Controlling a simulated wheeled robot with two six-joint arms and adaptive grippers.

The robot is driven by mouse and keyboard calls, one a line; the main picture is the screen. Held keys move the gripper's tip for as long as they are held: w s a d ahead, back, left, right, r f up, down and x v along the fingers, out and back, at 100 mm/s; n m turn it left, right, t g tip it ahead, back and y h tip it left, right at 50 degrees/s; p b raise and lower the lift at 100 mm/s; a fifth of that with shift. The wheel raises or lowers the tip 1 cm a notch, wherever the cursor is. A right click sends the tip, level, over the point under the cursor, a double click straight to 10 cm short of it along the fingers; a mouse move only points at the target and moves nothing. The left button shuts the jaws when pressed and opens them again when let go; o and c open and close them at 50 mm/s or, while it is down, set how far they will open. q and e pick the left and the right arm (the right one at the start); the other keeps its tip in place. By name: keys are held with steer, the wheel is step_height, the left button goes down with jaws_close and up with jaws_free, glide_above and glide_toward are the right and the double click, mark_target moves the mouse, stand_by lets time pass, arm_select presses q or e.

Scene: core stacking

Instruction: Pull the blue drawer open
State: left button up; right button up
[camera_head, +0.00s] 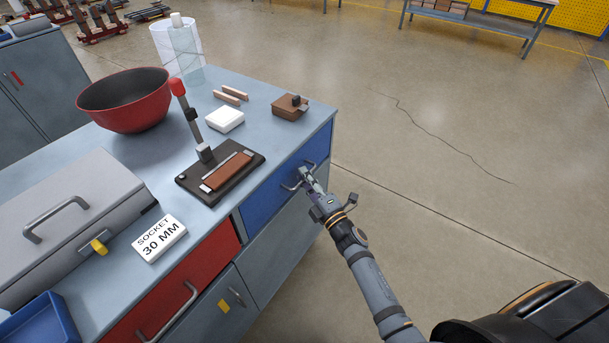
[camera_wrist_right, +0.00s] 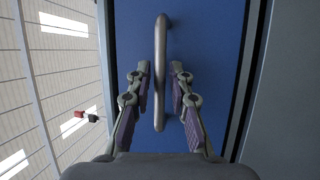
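The blue drawer (camera_head: 281,190) is in the side of the grey workbench, level with the red drawer's row and flush with the cabinet front. Its metal bar handle (camera_wrist_right: 161,70) runs top to bottom in the right wrist view, in front of the blue drawer face (camera_wrist_right: 208,50). My right gripper (camera_head: 304,174) is at this handle. In the right wrist view, the fingers of my right gripper (camera_wrist_right: 160,68) stand apart on either side of the handle, with gaps showing on both sides. My left gripper is not in view.
A red drawer (camera_head: 205,262) with its own handle is left of the blue one. On the bench top (camera_head: 265,110) are a red bowl (camera_head: 127,105), a lever press (camera_head: 218,178), a grey toolbox (camera_head: 70,215) and small blocks. The floor (camera_head: 450,150) to the right is clear.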

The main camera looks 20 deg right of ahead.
steer(key=shift+w+a, duration=0.1)
steer(key=shift+w, duration=0.2)
jaws_close()
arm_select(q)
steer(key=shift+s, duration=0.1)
arm_select(e)
steer(key=shift+s, duration=0.15)
